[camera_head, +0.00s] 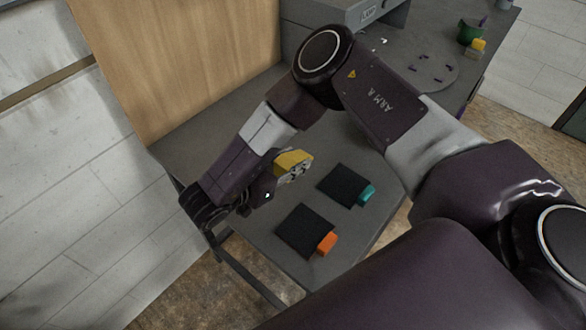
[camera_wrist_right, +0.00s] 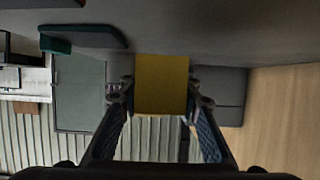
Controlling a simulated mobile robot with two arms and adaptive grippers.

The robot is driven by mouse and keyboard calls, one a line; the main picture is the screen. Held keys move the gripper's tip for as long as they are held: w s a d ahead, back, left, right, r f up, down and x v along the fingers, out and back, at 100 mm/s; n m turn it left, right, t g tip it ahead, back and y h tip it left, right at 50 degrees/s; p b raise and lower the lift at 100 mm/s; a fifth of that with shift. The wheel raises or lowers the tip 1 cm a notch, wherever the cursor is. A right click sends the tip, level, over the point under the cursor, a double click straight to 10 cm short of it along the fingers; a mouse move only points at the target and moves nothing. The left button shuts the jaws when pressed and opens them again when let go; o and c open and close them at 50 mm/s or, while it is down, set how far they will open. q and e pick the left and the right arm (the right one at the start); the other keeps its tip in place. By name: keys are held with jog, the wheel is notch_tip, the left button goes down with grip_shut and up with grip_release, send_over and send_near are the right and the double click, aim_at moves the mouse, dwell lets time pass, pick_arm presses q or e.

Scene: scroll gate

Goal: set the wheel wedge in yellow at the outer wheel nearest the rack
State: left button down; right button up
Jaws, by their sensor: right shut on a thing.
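A yellow block (camera_head: 292,161), seemingly the wheel wedge, is held in my right gripper (camera_head: 272,182) above the grey table. In the right wrist view, its flat yellow face (camera_wrist_right: 162,80) sits between the two fingers of my right gripper (camera_wrist_right: 160,98), one on each side. My right arm comes across the head view and hides part of the table. I cannot make out a wheel or the rack in either view. My left gripper is not in view.
Two dark square pads lie on the grey table (camera_head: 260,226); a teal block (camera_head: 365,195) and an orange block (camera_head: 327,243) are at their edges. A round grey disc (camera_head: 432,70), green cup (camera_head: 470,32) and small yellow item (camera_head: 478,45) are farther back. A wooden panel (camera_head: 180,60) stands behind.

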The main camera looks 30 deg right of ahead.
jog(key=shift+f, duration=2.1)
jog(key=shift+f, duration=0.15)
jog(key=o, duration=1.3)
